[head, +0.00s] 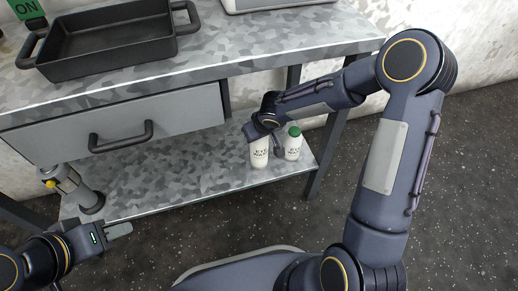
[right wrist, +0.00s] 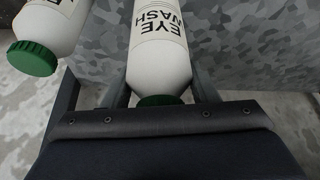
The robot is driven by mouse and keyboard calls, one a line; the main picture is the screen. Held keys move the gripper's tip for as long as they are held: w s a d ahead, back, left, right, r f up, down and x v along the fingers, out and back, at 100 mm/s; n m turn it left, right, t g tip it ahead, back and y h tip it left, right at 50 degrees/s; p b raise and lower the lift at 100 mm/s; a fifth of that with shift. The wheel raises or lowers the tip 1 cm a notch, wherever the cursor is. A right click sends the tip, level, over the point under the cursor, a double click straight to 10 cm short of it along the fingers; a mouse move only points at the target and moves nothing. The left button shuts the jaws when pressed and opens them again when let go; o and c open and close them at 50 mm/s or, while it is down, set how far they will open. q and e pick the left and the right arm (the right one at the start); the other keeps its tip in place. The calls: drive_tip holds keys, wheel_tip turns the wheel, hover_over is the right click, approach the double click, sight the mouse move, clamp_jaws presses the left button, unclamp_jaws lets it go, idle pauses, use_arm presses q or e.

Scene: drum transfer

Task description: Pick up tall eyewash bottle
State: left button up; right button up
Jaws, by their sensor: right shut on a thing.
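Two white eyewash bottles with black lettering stand at the right end of the lower shelf. My right gripper (right wrist: 160,95) is shut on the left one, the tall eyewash bottle (head: 260,154); in the right wrist view this bottle (right wrist: 159,50) lies between the two fingers, its green cap close to the palm. In the head view the gripper hides its top. The other eyewash bottle (head: 293,149), with a green cap, stands just right of it, and it shows at the upper left of the right wrist view (right wrist: 55,22). My left gripper (head: 118,230) is away at the lower left; its finger gap is unclear.
The bottles' shelf (head: 200,180) lies under a speckled worktop (head: 250,45) with a drawer (head: 120,125). A black tray (head: 110,50) sits on the worktop. A grey cylinder with a yellow part (head: 75,188) is at the shelf's left. The shelf's middle is clear.

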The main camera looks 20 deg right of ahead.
clamp_jaws()
drive_tip(key=shift+r, duration=0.1)
